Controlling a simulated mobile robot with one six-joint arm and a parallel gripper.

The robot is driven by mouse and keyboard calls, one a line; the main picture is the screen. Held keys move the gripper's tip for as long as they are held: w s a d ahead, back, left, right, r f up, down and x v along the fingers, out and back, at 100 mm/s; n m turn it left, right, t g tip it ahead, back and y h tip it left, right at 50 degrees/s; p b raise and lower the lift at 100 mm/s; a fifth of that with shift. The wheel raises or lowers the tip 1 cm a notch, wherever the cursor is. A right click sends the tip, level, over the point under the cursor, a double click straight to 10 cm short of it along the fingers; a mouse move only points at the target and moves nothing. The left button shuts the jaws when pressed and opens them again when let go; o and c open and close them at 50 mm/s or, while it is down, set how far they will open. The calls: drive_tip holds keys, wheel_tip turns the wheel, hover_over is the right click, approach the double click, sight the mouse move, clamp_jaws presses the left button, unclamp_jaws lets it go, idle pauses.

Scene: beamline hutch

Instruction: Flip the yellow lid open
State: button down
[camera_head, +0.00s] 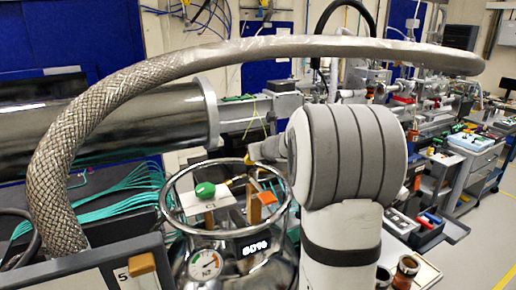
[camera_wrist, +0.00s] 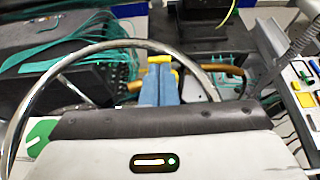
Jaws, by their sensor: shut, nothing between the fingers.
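My gripper (camera_wrist: 160,75) shows in the wrist view as two blue-grey fingers side by side, shut and empty. A small yellow piece (camera_wrist: 161,59) shows at their far ends; I cannot tell whether it is the fingertips or part of a lid. No yellow lid can be clearly made out in either view. In the head view my arm hides most of the gripper, above the right part of a metal vessel (camera_head: 196,240) with a ring rim (camera_head: 190,168). The vessel top bears a green knob (camera_head: 205,190), a gauge (camera_head: 206,263) and an orange-brown block (camera_head: 265,197).
A braided hose (camera_head: 72,140) arches across the front of the head view. A large steel cylinder (camera_head: 130,118) lies behind the vessel. Teal cables (camera_head: 120,195) run at left. Carts with equipment (camera_head: 470,150) stand at right, beside open floor (camera_head: 490,250).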

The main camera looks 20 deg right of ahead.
drive_tip(key=shift+w+r, duration=0.2)
drive_tip(key=shift+w, duration=0.3)
drive_tip(key=shift+w+r, duration=0.2)
drive_tip(key=shift+w, duration=0.25)
drive_tip(key=shift+r+p, duration=0.15)
drive_tip(key=shift+p, duration=0.2)
